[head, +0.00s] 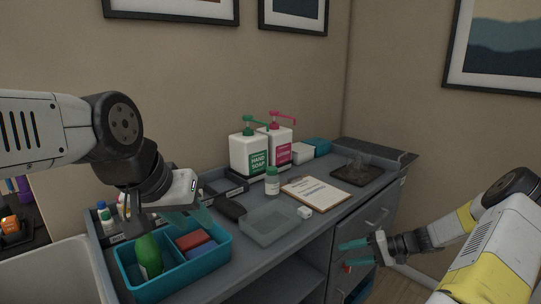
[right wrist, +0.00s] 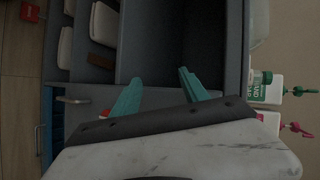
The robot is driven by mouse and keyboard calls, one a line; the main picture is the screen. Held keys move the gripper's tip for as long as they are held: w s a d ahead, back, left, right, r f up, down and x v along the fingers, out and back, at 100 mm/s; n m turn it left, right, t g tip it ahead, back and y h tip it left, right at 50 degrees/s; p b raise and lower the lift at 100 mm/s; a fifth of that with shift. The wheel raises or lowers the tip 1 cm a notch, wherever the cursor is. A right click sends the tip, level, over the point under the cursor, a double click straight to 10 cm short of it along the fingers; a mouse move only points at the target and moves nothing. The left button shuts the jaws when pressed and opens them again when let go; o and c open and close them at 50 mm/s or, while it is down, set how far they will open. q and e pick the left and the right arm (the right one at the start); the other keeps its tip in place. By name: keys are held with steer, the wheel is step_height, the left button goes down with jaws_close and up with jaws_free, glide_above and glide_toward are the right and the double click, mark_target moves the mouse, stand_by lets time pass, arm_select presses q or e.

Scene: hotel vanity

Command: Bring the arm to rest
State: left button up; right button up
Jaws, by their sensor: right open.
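My right gripper (head: 344,256) is in front of the drawer side of the vanity, low at the right. In the right wrist view its two teal fingers (right wrist: 158,84) stand well apart with nothing between them. My right arm (head: 490,235) comes in from the right edge. My left gripper (head: 188,214) hangs over the back of a teal divided bin (head: 203,271) on the counter. Its fingers are partly hidden and blend with the bin, so its opening is unclear.
The grey counter (head: 330,222) holds soap pumps (head: 249,153), a small bottle (head: 272,182), a clipboard (head: 315,193), a clear tray (head: 270,226) and a dark tray (head: 357,174). The bin holds a green bottle (head: 149,256) and a red-and-blue block (head: 195,241). Drawers (head: 376,218) face my right gripper.

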steer(key=s+a+r+n+g+h, duration=0.1)
steer(key=s+a+r+h, duration=0.25)
steer(key=r, duration=0.45)
steer(key=s+a+r+n+g+h, duration=0.1)
steer(key=s+a+r+h, duration=0.2)
steer(key=r, duration=0.4)
steer(key=s+a+r+n+h, duration=0.15)
steer(key=s+a+r, duration=0.25)
steer(key=r, duration=0.4)
steer(key=s+a+r+t+h, duration=0.1)
steer(key=s+r+t, duration=0.1)
steer(key=s+r, duration=0.3)
steer(key=s+a+r+t+h, duration=0.1)
steer(key=s+r, duration=0.4)
steer(key=s, duration=0.5)
steer(key=shift+s+a+t, duration=0.15)
steer(key=shift+a+t, duration=0.1)
steer(key=shift+t, duration=0.45)
